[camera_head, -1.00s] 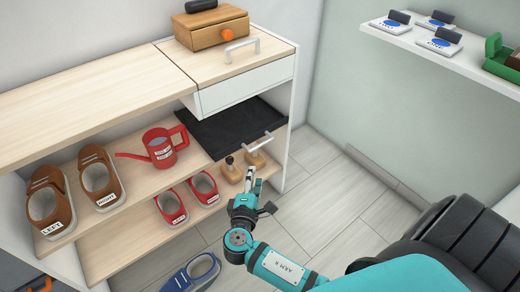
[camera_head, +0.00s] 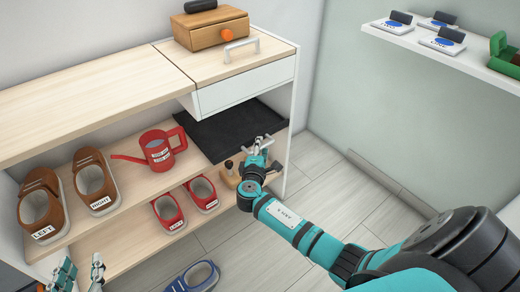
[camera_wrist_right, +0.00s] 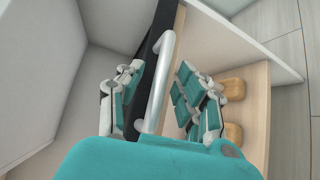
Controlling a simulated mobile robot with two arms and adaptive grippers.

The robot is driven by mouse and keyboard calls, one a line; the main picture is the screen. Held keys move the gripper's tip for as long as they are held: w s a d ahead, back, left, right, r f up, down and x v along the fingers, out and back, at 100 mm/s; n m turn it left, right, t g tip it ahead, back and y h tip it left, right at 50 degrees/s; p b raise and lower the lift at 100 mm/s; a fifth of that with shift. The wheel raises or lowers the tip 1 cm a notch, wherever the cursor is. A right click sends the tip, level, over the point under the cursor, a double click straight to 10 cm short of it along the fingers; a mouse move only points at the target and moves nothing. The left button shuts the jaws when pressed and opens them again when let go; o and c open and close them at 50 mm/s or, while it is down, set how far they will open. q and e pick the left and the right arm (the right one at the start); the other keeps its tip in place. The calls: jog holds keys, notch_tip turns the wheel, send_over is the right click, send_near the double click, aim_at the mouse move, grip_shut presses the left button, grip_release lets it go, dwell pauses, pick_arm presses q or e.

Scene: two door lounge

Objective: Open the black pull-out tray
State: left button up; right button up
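The black pull-out tray (camera_head: 222,134) lies in the cabinet's right bay, under the white drawer. Its silver bar handle (camera_wrist_right: 160,85) runs between the fingers of my right gripper in the right wrist view. My right gripper (camera_head: 262,148) is at the tray's front, partly covering the handle in the head view. Its fingers are open, one set on each side of the bar, with gaps showing. My left gripper (camera_head: 80,275) is at the lower left edge of the head view, fingers apart and empty, away from the tray.
Wooden pegs (camera_head: 229,176) stand on the shelf below. Red shoes (camera_head: 168,212), brown shoes (camera_head: 97,184) and a red watering can (camera_head: 158,150) are left. The floor at right is clear.

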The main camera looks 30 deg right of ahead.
grip_shut()
dwell(0.5)
